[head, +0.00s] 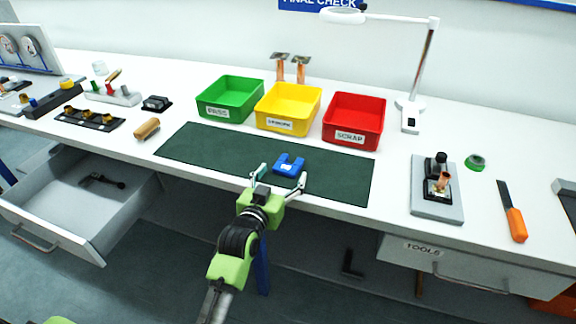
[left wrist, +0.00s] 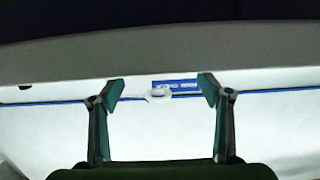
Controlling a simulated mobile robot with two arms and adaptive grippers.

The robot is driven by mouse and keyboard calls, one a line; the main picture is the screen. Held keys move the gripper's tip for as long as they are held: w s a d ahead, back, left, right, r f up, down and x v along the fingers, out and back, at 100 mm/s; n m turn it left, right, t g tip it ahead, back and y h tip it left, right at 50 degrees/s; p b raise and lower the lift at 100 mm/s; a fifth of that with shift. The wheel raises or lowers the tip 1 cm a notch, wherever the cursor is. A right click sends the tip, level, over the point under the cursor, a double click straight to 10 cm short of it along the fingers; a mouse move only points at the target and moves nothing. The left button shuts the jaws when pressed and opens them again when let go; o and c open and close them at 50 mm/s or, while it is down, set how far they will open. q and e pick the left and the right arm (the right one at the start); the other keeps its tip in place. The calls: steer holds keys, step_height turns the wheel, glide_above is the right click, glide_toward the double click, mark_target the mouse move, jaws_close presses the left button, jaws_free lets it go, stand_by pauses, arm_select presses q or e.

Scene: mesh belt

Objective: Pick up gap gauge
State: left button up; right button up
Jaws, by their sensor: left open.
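The gap gauge appears to be the blue U-shaped block (head: 288,165) lying on the dark green mat (head: 210,151) near its front edge, its open side facing the back. My left gripper (head: 279,178) is open and empty at the mat's front edge, just in front of the block. Its fingertips are spread wider than the block, and I see no contact. The left wrist view shows the same open fingers (left wrist: 161,88) against a pale wall; I cannot make out the block there. My right gripper is not in view.
Green (head: 229,100), yellow (head: 287,107) and red (head: 352,122) bins stand behind the mat. A lamp (head: 410,115) stands at the back right. A grey-based fixture (head: 437,190) and an orange-handled tool (head: 514,216) lie right. An open drawer (head: 75,200) juts out at left.

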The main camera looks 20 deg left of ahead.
mark_target(288, 165)
arm_select(q)
steer(key=shift+w+d+f+p, duration=0.15)
steer(key=shift+w+p, duration=0.1)
steer(key=shift+w, duration=1.25)
steer(key=shift+w+f+p, duration=0.15)
steer(key=shift+w+p, duration=0.1)
steer(key=shift+w, duration=1.25)
steer(key=c, duration=1.5)
